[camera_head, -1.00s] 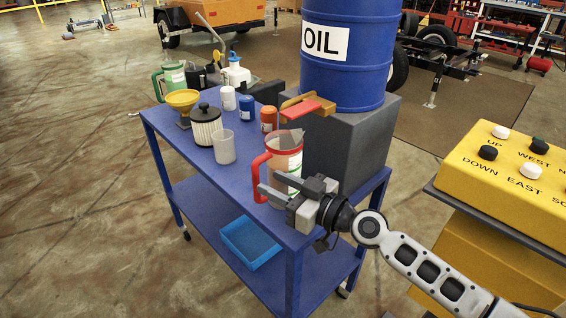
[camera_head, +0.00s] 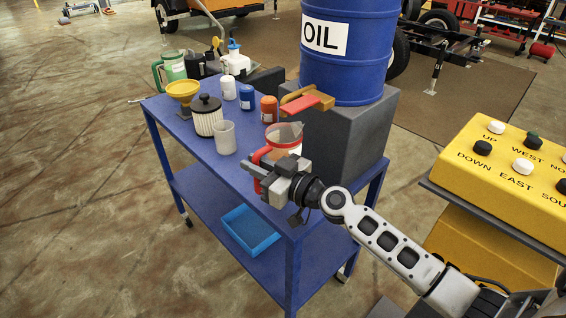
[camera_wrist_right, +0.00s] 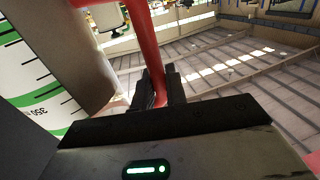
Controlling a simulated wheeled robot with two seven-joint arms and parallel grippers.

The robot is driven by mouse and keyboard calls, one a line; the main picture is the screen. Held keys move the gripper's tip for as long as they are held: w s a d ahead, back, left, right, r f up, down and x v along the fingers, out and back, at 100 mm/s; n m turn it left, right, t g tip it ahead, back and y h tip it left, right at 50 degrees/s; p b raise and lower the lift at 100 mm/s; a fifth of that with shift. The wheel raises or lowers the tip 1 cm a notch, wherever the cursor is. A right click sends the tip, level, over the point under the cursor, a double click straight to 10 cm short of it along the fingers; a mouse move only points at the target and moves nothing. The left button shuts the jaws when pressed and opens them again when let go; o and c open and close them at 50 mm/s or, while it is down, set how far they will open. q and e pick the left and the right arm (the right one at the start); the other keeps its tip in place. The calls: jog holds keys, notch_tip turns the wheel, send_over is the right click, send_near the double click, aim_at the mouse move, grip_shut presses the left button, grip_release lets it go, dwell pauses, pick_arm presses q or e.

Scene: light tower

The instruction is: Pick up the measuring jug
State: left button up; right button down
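The measuring jug (camera_head: 286,138) stands on the blue cart's top in front of the grey block. It is clear with a red rim and red handle. My right gripper (camera_head: 264,168) is at the handle and covers much of the jug's lower part in the head view. In the right wrist view the red handle (camera_wrist_right: 156,58) runs down between the two fingers (camera_wrist_right: 159,92), which are close together on either side of it. They look shut on it. The jug's scale (camera_wrist_right: 28,85) shows at the left there. My left gripper is not in view.
A grey cup (camera_head: 224,138), a black-lidded filter (camera_head: 207,118), a yellow funnel (camera_head: 183,90) and several bottles stand left of the jug. The grey block (camera_head: 345,140) with the blue oil drum (camera_head: 350,70) is close behind. A yellow control box (camera_head: 510,165) is at the right.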

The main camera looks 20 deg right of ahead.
jog(key=shift+r, duration=0.1)
jog(key=shift+r, duration=0.15)
